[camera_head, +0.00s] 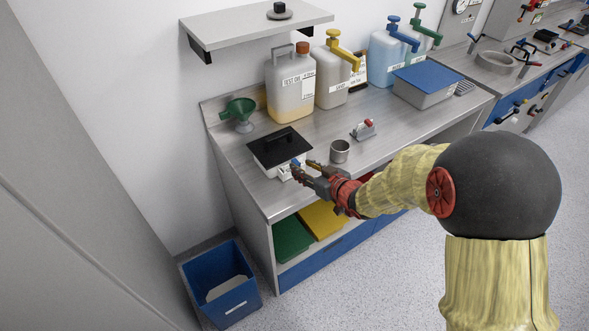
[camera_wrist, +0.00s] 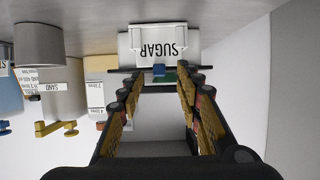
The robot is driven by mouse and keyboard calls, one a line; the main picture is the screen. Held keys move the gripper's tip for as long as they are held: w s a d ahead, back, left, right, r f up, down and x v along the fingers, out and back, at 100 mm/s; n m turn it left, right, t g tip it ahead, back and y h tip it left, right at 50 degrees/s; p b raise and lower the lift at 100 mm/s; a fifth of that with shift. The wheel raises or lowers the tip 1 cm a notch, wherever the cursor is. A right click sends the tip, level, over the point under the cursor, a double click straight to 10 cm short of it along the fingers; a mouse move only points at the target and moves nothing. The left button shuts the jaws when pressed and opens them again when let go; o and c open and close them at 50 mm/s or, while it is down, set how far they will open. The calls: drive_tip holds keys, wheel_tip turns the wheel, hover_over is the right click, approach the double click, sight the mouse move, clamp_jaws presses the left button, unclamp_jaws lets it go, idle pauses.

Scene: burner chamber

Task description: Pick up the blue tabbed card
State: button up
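A small blue piece (camera_wrist: 158,70), which may be the blue tabbed card, shows between my fingertips in the wrist view, in front of a white box labelled SUGAR (camera_wrist: 160,40). A green piece (camera_wrist: 170,77) lies right beside it. In the head view a tiny blue spot (camera_head: 295,161) shows at the white box (camera_head: 285,173), close to my fingertips. My gripper (camera_head: 305,168) is open over the bench's left front part; its spread fingers also show in the wrist view (camera_wrist: 160,80). I cannot tell whether either finger touches the piece.
A grey cup (camera_head: 340,151) stands to the right of my gripper. A blue bin (camera_head: 221,282) is on the floor.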

drive_tip(key=x, duration=0.3)
drive_tip(key=shift+w+a+f+b, duration=0.1)
drive_tip(key=shift+f+b, duration=0.3)
drive_tip(key=shift+c, duration=1)
clamp_jaws()
drive_tip(key=shift+r, duration=0.1)
